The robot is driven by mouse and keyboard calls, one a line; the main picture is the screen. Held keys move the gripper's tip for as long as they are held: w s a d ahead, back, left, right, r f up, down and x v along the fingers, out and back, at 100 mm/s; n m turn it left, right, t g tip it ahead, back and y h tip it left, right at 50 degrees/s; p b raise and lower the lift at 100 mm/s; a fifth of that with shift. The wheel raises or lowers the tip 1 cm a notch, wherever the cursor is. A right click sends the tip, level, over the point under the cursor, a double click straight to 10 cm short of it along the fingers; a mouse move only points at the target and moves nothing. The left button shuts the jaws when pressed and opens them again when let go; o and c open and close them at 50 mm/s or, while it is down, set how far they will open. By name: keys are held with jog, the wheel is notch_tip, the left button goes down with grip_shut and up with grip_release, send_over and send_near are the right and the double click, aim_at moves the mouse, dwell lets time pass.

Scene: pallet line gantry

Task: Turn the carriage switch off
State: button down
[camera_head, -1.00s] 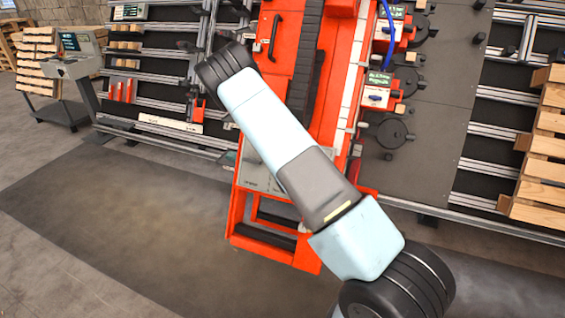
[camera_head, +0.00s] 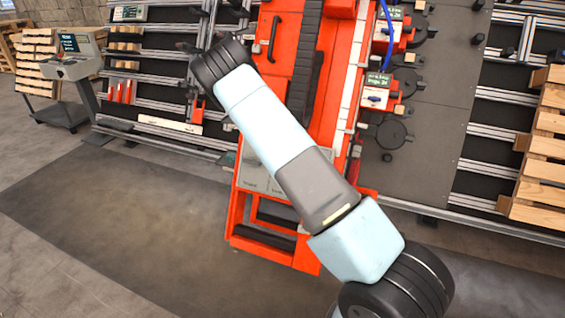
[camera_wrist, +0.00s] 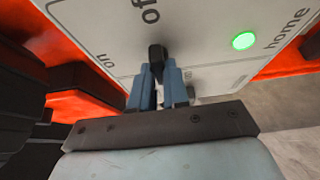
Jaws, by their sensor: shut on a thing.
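The carriage switch (camera_wrist: 156,52) is a small black lever on a light grey panel (camera_wrist: 205,22). The panel carries the words "off", "on" and "home", and a green lamp (camera_wrist: 243,40) glows beside "home". My gripper (camera_wrist: 158,66) has its two blue fingers closed around the switch lever in the wrist view. The lever's base is partly hidden by the fingers, so its exact setting is hard to tell. In the head view the panel (camera_head: 256,172) shows on the red carriage (camera_head: 285,27), while my arm hides the switch and gripper.
Red bodywork borders the panel, and a dark block (camera_wrist: 80,75) sits close on the left in the wrist view. In the head view a blue-handled switch box (camera_head: 376,98) stands to the right. A console (camera_head: 70,62) stands at the far left; the floor before the carriage is open.

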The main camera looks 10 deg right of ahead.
jog(key=c, duration=1.4)
grip_release()
jog(key=shift+a+f, duration=0.25)
jog(key=shift+o, duration=1.4)
jog(key=shift+d+r, duration=0.1)
jog(key=shift+d, duration=0.05)
jog(key=v, duration=1.3)
jog(key=shift+s, duration=0.3)
jog(key=shift+r, duration=0.15)
jog(key=shift+r, duration=0.1)
